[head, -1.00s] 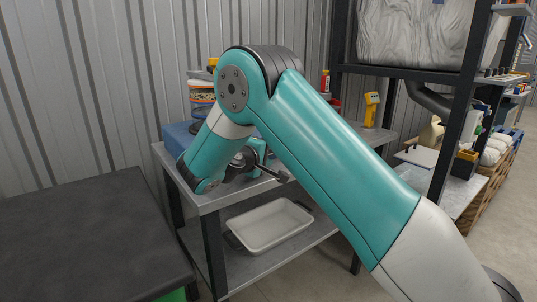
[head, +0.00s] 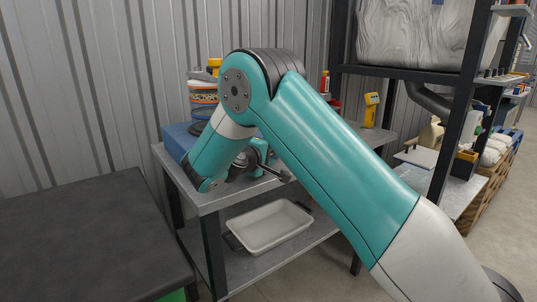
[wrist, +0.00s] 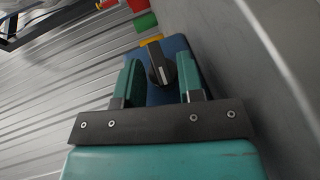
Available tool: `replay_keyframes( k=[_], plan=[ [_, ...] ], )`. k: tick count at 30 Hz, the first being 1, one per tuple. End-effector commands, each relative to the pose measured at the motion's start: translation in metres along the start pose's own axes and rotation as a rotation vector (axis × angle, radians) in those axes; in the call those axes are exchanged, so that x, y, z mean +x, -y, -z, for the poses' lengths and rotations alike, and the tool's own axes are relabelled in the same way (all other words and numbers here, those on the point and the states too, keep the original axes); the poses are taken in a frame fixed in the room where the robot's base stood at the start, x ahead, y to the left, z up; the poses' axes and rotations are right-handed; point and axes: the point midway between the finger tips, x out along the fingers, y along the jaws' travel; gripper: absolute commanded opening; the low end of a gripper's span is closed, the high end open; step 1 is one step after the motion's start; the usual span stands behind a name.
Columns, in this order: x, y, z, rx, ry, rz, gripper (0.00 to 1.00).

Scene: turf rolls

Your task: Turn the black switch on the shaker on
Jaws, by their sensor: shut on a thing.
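The shaker (head: 176,136) is a blue box at the left end of the grey bench in the head view, with a stack of sieves (head: 203,93) on top. My arm hides much of it and its switch there. In the wrist view the shaker's blue body (wrist: 181,44) lies beyond my gripper (wrist: 158,66). The black switch (wrist: 160,64), a knob with a white line, sits between the two green fingers. My gripper is shut on it. The white line runs nearly along the fingers, slightly tilted. The gripper's fingers do not show clearly in the head view.
The grey bench (head: 213,196) has a lower shelf with a white tray (head: 268,227). A dark table (head: 85,240) stands at the left. A yellow device (head: 371,108) stands at the back of the bench. A corrugated wall is close behind.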

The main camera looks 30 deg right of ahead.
Motion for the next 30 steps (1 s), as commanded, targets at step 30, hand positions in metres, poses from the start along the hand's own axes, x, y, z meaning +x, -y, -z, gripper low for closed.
replay_keyframes(
  k=[30],
  plan=[
    [-0.0007, 0.0012, 0.0000, -0.003, 0.000, 0.002, 0.40]
  ],
)
